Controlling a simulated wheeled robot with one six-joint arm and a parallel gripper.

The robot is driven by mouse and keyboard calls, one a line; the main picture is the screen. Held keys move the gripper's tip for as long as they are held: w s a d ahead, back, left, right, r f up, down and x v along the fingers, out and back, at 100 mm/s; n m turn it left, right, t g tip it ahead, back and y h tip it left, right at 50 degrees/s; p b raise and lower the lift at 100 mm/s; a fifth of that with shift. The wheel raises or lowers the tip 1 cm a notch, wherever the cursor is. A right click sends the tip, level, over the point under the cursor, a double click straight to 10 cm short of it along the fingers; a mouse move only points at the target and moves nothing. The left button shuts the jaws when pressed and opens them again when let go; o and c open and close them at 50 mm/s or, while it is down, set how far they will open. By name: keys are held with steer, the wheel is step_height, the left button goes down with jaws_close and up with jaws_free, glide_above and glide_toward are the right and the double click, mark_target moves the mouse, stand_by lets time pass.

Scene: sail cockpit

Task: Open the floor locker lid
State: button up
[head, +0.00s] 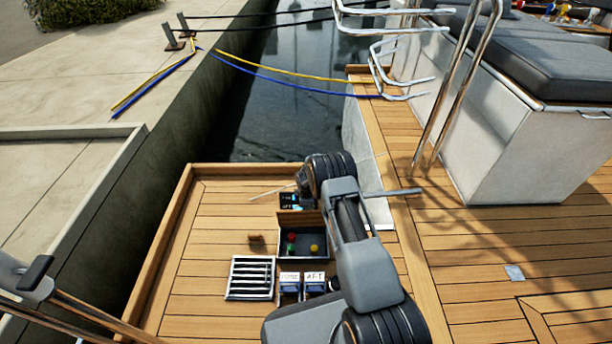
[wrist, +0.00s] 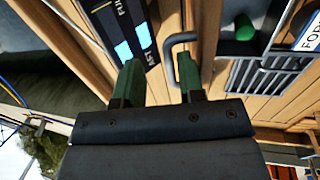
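In the wrist view my gripper (wrist: 159,64) has its two green fingers apart, with nothing clamped between them. A grey U-shaped handle (wrist: 170,52) on the wooden panel shows just beyond the fingertips, nearer the right finger; I cannot tell whether they touch. In the head view a wooden panel (head: 300,218), which looks like the locker lid, lies behind a dark open compartment (head: 318,240). Red, green and yellow items show inside. I cannot tell the lid's tilt. My arm hides part of this area and most of the gripper in the head view.
A dark unit with lit blue displays (head: 289,201) is behind the panel. A slatted grate (head: 250,278) and two labelled blue boxes (head: 289,286) (head: 314,284) are in front. A small brown block (head: 257,240) lies left. A grey-cushioned bench (head: 530,55) stands right. Planks at left are clear.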

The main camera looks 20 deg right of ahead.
steer(key=w+d+r+b, duration=0.2)
steer(key=w+r, duration=0.4)
steer(key=w, duration=0.5)
steer(key=shift+d+r, duration=0.2)
steer(key=shift+d, duration=0.35)
stand_by(0.7)
steer(key=p+v, duration=0.9)
steer(key=v, duration=0.4)
steer(key=shift+r, duration=0.4)
